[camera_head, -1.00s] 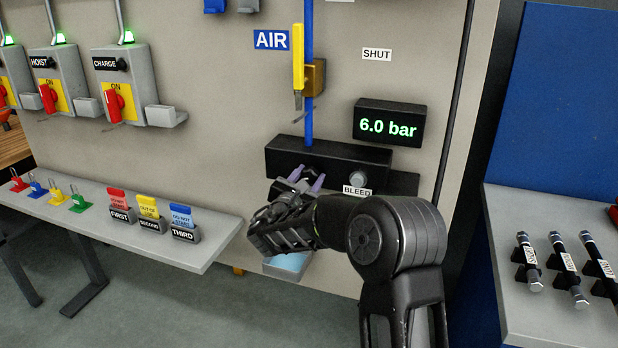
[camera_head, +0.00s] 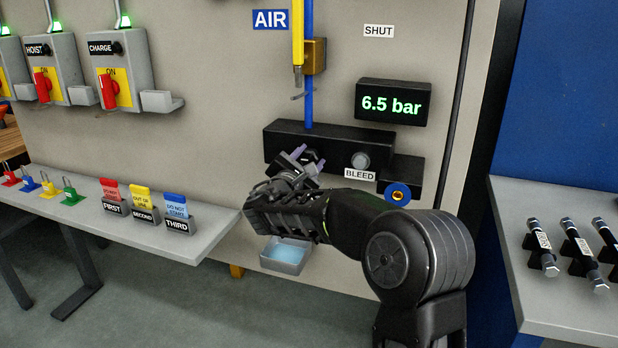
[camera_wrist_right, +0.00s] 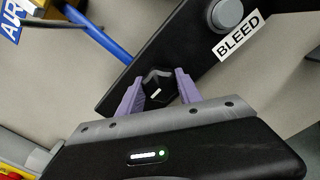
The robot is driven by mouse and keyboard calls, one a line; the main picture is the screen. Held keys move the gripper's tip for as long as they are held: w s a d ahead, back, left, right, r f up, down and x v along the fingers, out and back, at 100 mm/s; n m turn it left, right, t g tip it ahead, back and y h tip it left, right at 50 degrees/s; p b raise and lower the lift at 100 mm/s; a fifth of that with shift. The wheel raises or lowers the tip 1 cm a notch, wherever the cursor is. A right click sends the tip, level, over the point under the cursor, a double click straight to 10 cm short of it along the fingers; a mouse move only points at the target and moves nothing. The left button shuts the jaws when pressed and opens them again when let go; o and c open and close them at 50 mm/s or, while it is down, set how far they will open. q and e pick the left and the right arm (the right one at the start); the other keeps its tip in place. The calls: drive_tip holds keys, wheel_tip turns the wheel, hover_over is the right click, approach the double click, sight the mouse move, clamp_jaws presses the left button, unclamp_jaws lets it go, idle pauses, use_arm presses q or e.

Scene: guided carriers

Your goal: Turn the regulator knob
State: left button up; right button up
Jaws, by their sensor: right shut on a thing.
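The regulator knob (camera_wrist_right: 158,88) is a small black faceted knob with a white mark on the black air block (camera_head: 350,140). In the right wrist view it sits between the two purple fingers of my right gripper (camera_wrist_right: 160,92), which is shut on it. In the head view my right gripper (camera_head: 308,160) reaches the front of the block and hides most of the knob. The display (camera_head: 392,102) above the block reads 6.5 bar in green. My left gripper is not in view.
A grey bleed button (camera_head: 361,160) with a BLEED label is right of the knob; it also shows in the wrist view (camera_wrist_right: 227,13). A blue ring fitting (camera_head: 398,194) is lower right. A yellow lever (camera_head: 298,40) hangs above. A tray (camera_head: 285,256) is below.

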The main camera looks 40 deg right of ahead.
drive_tip(key=shift+f, duration=0.15)
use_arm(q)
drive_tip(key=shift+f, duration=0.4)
use_arm(e)
drive_tip(key=o, duration=1.4)
drive_tip(key=shift+c, duration=0.2)
drive_tip(key=shift+s+a, duration=0.3)
drive_tip(key=shift+a, duration=0.2)
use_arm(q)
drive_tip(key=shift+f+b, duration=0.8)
use_arm(e)
drive_tip(key=v, duration=0.6)
drive_tip(key=shift+s+a, duration=0.25)
drive_tip(key=shift+m, duration=0.3)
